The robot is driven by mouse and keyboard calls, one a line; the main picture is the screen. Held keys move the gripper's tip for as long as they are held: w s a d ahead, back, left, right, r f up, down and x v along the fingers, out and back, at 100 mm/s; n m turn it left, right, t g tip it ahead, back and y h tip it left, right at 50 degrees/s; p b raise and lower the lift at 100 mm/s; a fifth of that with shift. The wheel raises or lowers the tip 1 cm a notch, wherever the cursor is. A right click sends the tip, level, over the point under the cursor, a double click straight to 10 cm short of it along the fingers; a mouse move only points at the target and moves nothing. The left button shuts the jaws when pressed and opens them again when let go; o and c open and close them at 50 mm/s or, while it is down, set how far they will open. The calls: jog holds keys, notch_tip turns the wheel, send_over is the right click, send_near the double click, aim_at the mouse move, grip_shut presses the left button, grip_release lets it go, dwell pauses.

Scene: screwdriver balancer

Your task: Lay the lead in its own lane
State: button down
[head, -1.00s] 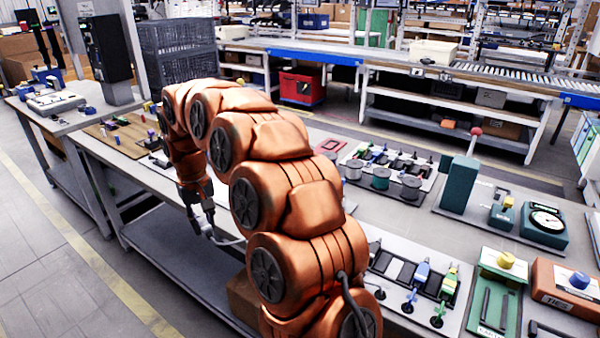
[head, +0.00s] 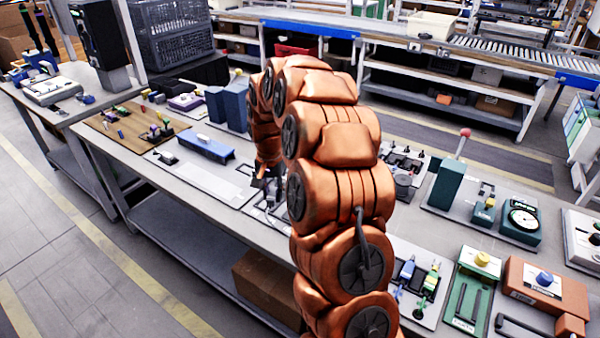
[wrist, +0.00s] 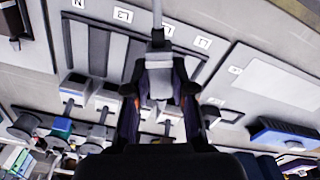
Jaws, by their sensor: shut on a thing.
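My gripper (wrist: 158,100) is shut on the grey plug-like end of a lead (wrist: 158,80) in the wrist view. The lead's pale cable runs from it to the top edge. Behind it is a grey board (wrist: 185,62) with dark lanes (wrist: 98,50) and white labels, among them L3 (wrist: 123,15), L1 (wrist: 203,42) and N (wrist: 235,70). The lead's end appears in front of the lanes; I cannot tell whether it touches the board. In the head view my gripper (head: 268,184) is low over the bench, partly hidden by my arm.
Several grey clips (wrist: 106,94) and round spools (wrist: 25,124) stand at lower left in the wrist view. A long blue box (head: 203,147) lies left of my gripper in the head view.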

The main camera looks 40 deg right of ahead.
jog(key=s+d+r+m+p, duration=0.2)
jog(key=s+d+m+p, duration=0.25)
jog(key=d, duration=0.25)
jog(key=shift+w+a+f+b, duration=0.1)
jog(key=shift+w+f+b, duration=0.1)
jog(key=shift+f, duration=1.45)
jog(key=shift+w+a+f+b, duration=0.1)
jog(key=shift+f+b, duration=0.05)
jog(key=shift+f, duration=1.45)
jog(key=shift+f+b, duration=0.6)
jog(key=shift+f, duration=0.15)
jog(key=shift+f+b, duration=0.65)
jog(key=shift+b, duration=0.3)
jog(key=c, duration=0.9)
grip_release()
jog(key=shift+a, duration=0.1)
jog(key=shift+r, duration=0.1)
